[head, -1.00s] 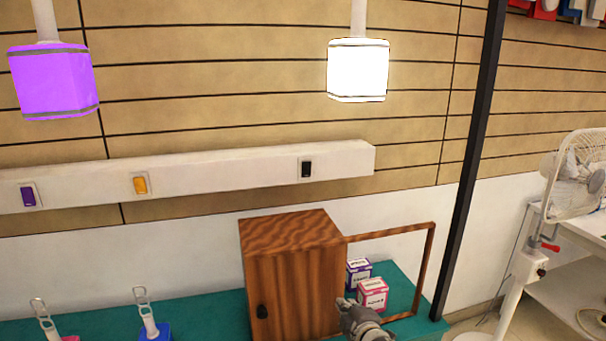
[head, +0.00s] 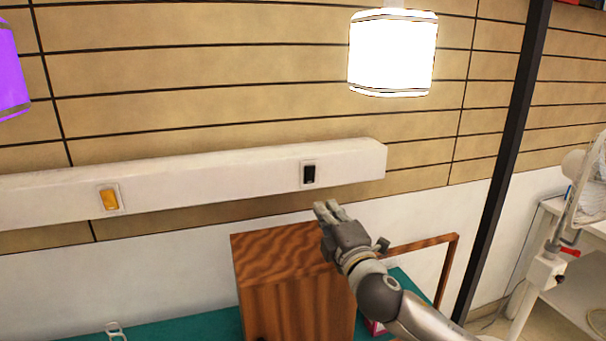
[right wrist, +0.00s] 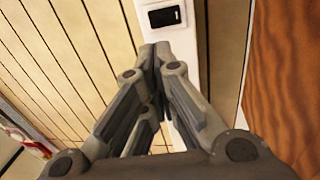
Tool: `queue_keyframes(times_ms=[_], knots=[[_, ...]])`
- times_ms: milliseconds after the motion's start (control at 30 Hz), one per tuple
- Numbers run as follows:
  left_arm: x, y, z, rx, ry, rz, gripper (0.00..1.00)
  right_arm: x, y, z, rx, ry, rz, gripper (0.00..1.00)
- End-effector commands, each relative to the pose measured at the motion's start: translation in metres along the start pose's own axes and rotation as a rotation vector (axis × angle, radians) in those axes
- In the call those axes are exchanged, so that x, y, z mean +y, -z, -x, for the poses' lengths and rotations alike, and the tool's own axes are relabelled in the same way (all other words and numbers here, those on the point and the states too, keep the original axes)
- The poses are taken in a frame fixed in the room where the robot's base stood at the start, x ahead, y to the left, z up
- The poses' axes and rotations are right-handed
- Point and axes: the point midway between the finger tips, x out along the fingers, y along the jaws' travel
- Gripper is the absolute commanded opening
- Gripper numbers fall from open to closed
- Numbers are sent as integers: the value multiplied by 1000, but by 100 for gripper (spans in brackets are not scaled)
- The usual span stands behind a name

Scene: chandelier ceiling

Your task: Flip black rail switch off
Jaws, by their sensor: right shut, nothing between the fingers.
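The black rail switch (head: 309,173) sits in a pale plate near the right end of the white wall rail (head: 240,182). In the right wrist view the black switch (right wrist: 165,17) shows at the top, just beyond the fingertips. My right gripper (head: 326,208) is shut and empty, a little below and right of the switch and apart from it. Its closed fingertips also show in the right wrist view (right wrist: 157,52), pointing toward the rail (right wrist: 177,45). A white lamp (head: 392,52) above is glowing. My left gripper is not in view.
An orange switch (head: 109,198) is farther left on the rail. A wooden cabinet (head: 290,290) stands below my right gripper on a teal surface (head: 190,328), with a wooden frame (head: 447,268) at its right. A dark post (head: 505,160) rises at the right.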

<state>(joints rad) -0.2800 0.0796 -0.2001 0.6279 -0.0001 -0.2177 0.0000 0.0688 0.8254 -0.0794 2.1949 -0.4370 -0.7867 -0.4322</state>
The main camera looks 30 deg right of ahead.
Motion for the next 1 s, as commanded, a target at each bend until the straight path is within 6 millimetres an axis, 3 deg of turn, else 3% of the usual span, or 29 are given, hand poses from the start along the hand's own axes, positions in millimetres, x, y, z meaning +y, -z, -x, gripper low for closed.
queue_keyframes(times_ms=[200,333,533,767,1000], knots=[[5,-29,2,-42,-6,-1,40,0,0,0,0,0,0,0],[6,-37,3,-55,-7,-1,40,0,0,-1,0,0,0,0],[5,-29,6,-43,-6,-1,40,1,-1,-18,-2,0,-1,0],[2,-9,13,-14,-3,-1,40,3,0,-53,-2,-1,-2,0],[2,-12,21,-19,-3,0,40,2,-1,-90,-2,0,-2,0]])
